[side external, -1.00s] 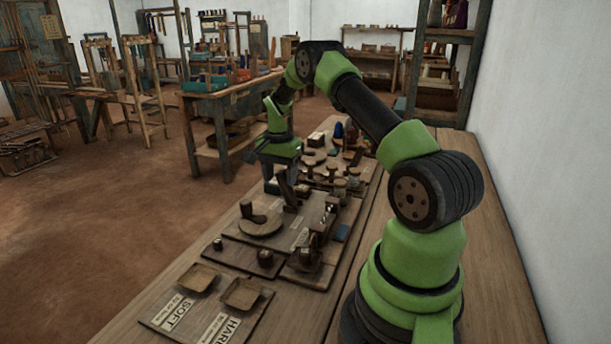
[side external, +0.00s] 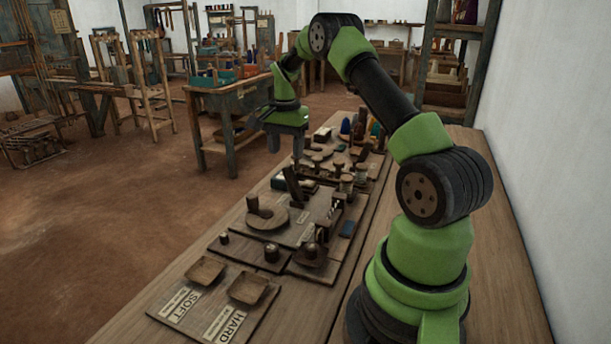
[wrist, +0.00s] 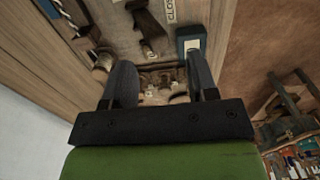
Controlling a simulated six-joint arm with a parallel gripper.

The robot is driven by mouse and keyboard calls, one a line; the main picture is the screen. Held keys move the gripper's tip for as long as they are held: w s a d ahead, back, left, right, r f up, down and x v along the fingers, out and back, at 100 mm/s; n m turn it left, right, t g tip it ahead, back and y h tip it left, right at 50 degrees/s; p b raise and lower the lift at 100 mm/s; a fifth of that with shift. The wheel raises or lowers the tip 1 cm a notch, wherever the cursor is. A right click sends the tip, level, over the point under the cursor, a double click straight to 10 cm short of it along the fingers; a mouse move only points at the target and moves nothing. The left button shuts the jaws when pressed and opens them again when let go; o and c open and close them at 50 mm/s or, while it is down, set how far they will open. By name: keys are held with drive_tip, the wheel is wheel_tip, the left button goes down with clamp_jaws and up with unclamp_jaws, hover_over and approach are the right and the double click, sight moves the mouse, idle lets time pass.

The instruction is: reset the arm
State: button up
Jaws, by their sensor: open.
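My gripper (side external: 296,158) hangs above the far half of the workbench in the side external view, below my green wrist. In the wrist view its two dark fingers (wrist: 162,82) stand wide apart, with nothing held between them. Past the fingers, small wooden pieces and spools (wrist: 165,88) show on the bench. A dark blue box with a pale label (wrist: 190,42) lies beyond the right finger. The exact height of the fingertips above the bench pieces is hard to tell.
The bench (side external: 175,312) carries two shallow wooden trays by SOFT and HARD labels (side external: 222,324), a round wooden disc (side external: 268,219), and several upright spools and pegs (side external: 346,182). A white wall (side external: 545,150) bounds the right. Open floor (side external: 110,230) lies left.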

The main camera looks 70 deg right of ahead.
drive_tip(key=s+a+r+n+t, duration=0.25)
drive_tip(key=a+r+n, duration=0.35)
drive_tip(key=a+r, duration=0.95)
drive_tip(key=s+a+r+n+t+y, duration=0.1)
drive_tip(key=s+a+n+t, duration=0.3)
drive_tip(key=s+a+n, duration=0.4)
drive_tip(key=s+a+y, duration=0.1)
drive_tip(key=s+a, duration=0.4)
drive_tip(key=s, duration=0.2)
drive_tip(key=shift+a+r+t, duration=0.15)
drive_tip(key=shift+r+t, duration=0.15)
drive_tip(key=shift+t, duration=0.05)
